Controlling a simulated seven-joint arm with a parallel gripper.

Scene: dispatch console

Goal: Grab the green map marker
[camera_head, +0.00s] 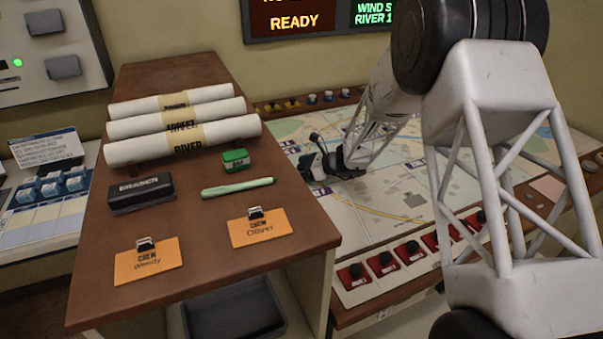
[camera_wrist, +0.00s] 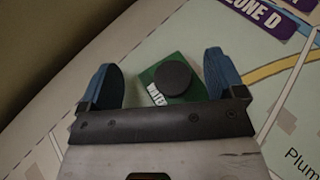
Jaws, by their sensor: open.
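A green map marker (camera_wrist: 174,78) with a dark round knob on top and a white label that seems to read "WATER" lies on the map in the wrist view. My gripper (camera_wrist: 160,65) is open, with one blue finger on each side of the marker and gaps between. In the head view my gripper (camera_head: 323,162) is low over the left part of the map, and I cannot make out this marker there. A second green block (camera_head: 235,159) with a dark label sits on the brown side desk, beside a pale green pen (camera_head: 238,188).
Rolled maps (camera_head: 183,124), a black eraser (camera_head: 141,193) and two orange crew cards (camera_head: 148,261) (camera_head: 260,227) lie on the side desk. Red buttons (camera_head: 383,262) line the map's (camera_head: 365,213) front edge. A wall stands behind the console.

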